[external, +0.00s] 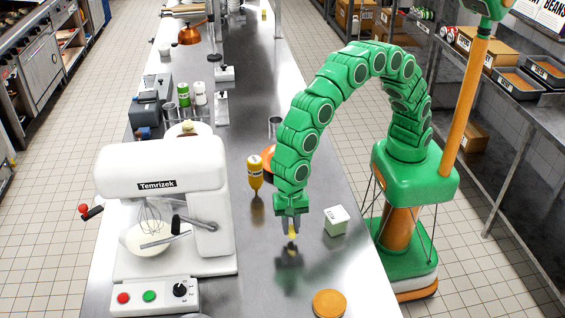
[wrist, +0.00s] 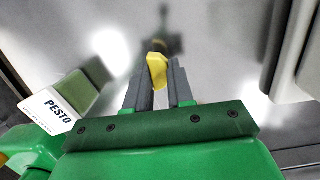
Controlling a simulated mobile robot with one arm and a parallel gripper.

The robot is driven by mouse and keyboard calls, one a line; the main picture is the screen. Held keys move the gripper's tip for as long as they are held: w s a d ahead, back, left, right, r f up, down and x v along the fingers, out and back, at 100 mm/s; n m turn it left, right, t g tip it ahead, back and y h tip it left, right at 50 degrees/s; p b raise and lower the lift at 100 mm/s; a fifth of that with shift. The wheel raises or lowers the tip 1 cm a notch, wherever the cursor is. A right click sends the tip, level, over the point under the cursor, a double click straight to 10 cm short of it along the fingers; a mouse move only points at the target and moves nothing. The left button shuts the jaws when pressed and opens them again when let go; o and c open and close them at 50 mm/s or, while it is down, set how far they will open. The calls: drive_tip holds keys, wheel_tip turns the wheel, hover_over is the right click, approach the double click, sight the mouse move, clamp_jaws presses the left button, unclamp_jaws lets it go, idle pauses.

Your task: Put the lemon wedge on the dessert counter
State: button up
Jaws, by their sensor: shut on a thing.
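The lemon wedge is a small yellow piece between the fingertips of my gripper (external: 291,228). In the external view the lemon wedge (external: 292,236) shows as a yellow spot at the finger ends, above the steel counter (external: 255,285). In the wrist view the lemon wedge (wrist: 157,71) sits between the grey fingers of my gripper (wrist: 160,88), which are shut on it. A dark reflection lies on the steel below, apart from the wedge. I cannot tell which part of the counter is the dessert counter.
A white Temrizek mixer (external: 165,200) stands left of my gripper. A white box (external: 337,220), labelled PESTO in the wrist view (wrist: 62,108), is close on the right. A round orange-brown disc (external: 328,303) lies near the front. Steel between them is clear.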

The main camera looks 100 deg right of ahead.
drive_tip(key=shift+f, duration=1.15)
drive_tip(key=shift+f, duration=0.15)
drive_tip(key=o, duration=0.7)
drive_tip(key=shift+o, duration=0.2)
wheel_tip(320, 180, up, 12)
drive_tip(key=d, duration=0.2)
